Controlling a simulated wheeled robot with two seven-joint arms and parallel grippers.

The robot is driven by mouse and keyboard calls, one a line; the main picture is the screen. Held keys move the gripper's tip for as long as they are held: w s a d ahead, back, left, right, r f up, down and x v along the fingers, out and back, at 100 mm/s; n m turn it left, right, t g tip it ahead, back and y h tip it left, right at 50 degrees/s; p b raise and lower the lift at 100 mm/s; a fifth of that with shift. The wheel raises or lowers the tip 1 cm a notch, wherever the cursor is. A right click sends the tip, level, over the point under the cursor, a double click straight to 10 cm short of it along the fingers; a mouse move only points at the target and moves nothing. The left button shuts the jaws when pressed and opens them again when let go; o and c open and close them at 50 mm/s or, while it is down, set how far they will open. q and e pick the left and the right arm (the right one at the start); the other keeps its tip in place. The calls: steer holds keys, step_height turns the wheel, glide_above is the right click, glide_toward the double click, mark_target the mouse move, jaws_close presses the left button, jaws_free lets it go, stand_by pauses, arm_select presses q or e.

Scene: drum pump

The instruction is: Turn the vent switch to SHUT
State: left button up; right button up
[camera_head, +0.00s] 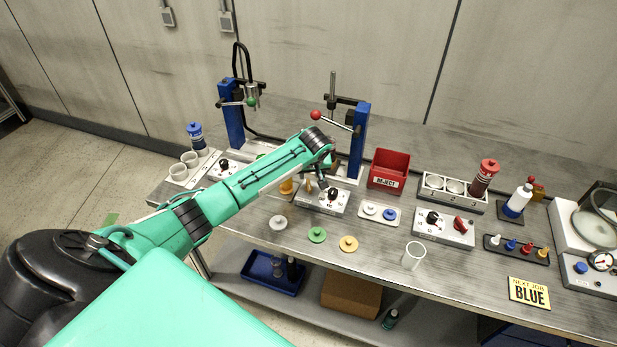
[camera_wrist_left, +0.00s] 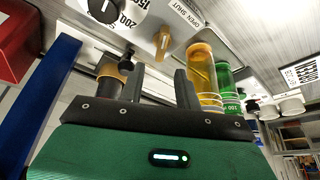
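The vent switch is a small tan lever on a grey control box (camera_head: 321,203), seen in the head view beside my left gripper (camera_head: 323,186). In the left wrist view the tan vent switch (camera_wrist_left: 162,43) stands beside a label reading OPEN SHUT (camera_wrist_left: 187,17). My left gripper (camera_wrist_left: 155,82) has its two dark fingers apart with nothing visible held between them. The switch appears just beyond the fingertips; I cannot tell whether they touch it. Which word the switch points to is unclear. My right gripper is not in view.
A dial (camera_wrist_left: 118,12) sits close to the switch on the same box. Yellow (camera_wrist_left: 205,78) and green (camera_wrist_left: 229,90) clear cylinders stand beside the gripper. Blue posts (camera_head: 361,130), a red reject bin (camera_head: 389,171) and a pale plate with discs (camera_head: 378,222) surround the box.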

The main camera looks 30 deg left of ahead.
mark_target(308, 181)
arm_select(q)
steer(key=shift+p+x, duration=0.4)
steer(key=shift+x, duration=2.4)
steer(key=shift+c, duration=0.4)
jaws_close()
